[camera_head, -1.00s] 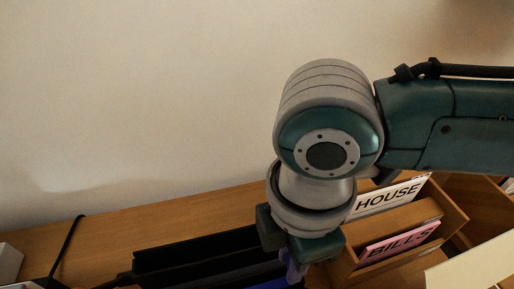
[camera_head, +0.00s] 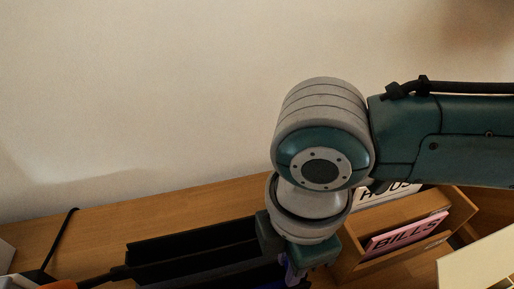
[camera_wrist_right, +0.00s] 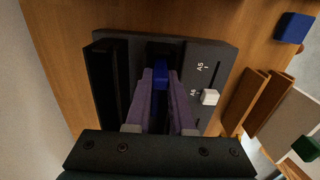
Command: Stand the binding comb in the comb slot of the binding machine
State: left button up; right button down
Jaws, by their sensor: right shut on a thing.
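The binding machine (camera_head: 190,246) is a long black body on the wooden desk at the bottom of the head view. My right gripper (camera_head: 298,272) is over the machine's right end. In the wrist view its purple fingers (camera_wrist_right: 160,85) are shut on the blue binding comb (camera_wrist_right: 160,74). The comb is over the dark channel along the machine; whether its lower end is in the slot is hidden. My left gripper is not in view.
A wooden letter holder with a pink BILLS card (camera_head: 405,238) and a partly covered HOUSE card (camera_head: 392,194) stands just right of the gripper. A black cable (camera_head: 62,238) and an orange thing (camera_head: 58,285) are at the left. A blue block (camera_wrist_right: 294,27) lies in the wrist view.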

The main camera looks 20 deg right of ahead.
jog(key=shift+c, duration=1.1)
grip_release()
notch_tip(320, 180, up, 3)
jog(key=p, duration=0.3)
jog(key=shift+f, duration=0.2)
notch_tip(320, 180, up, 6)
jog(key=p, duration=0.6)
jog(key=shift+f, duration=0.25)
